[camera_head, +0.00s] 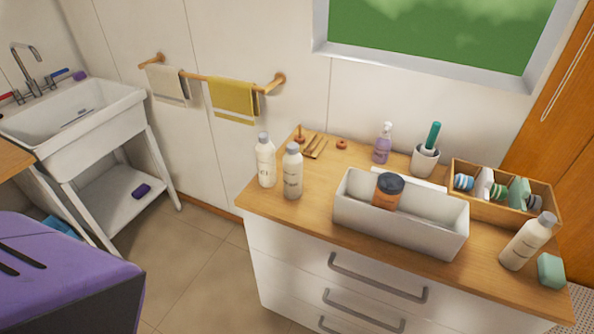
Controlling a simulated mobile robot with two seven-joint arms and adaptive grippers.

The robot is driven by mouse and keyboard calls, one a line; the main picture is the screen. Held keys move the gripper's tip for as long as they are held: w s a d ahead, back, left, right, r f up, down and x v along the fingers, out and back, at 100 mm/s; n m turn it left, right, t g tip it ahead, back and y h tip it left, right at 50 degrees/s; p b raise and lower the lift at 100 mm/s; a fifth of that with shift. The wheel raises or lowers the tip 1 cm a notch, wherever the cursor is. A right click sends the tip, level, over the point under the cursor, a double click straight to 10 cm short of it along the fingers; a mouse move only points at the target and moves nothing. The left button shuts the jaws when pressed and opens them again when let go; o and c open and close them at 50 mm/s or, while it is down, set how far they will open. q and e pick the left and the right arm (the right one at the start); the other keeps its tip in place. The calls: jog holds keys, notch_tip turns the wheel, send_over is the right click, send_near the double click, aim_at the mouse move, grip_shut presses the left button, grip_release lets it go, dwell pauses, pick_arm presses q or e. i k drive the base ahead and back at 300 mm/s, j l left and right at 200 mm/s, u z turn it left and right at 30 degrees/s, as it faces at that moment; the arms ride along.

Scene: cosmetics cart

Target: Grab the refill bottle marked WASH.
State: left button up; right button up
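Three cream bottles with grey caps stand upright on the wooden cart top (335,230). Two are side by side near its left end: a left bottle (265,164) and, just right of it, a second bottle (292,174). The third bottle (527,243) stands at the front right. Each has small dark print on its front, too small to read, so I cannot tell which one is marked WASH. Neither of my grippers shows in this view.
A white bin (365,233) holding a brown jar (388,191) fills the middle. Behind are a purple pump bottle (383,145), a cup (424,161) and a wooden divided box (487,210). A green block (550,271) sits beside the right bottle.

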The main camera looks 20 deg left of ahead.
aim_at(292, 161)
jog(key=i+j+z, duration=0.1)
jog(key=j+z, duration=0.25)
jog(key=j, duration=0.15)
jog(key=j+z, duration=0.35)
jog(key=j, duration=0.2)
jog(key=j+z, duration=0.35)
jog(key=j, duration=0.2)
jog(key=k+l, duration=0.15)
jog(key=l, duration=0.15)
jog(key=k+l+z, duration=0.15)
jog(key=l, duration=0.4)
jog(key=i+j, duration=0.1)
jog(key=j, duration=0.2)
jog(key=i+j+u, duration=0.1)
jog(key=j, duration=0.15)
jog(key=i+j, duration=0.1)
jog(key=j, duration=0.2)
jog(key=u, duration=0.05)
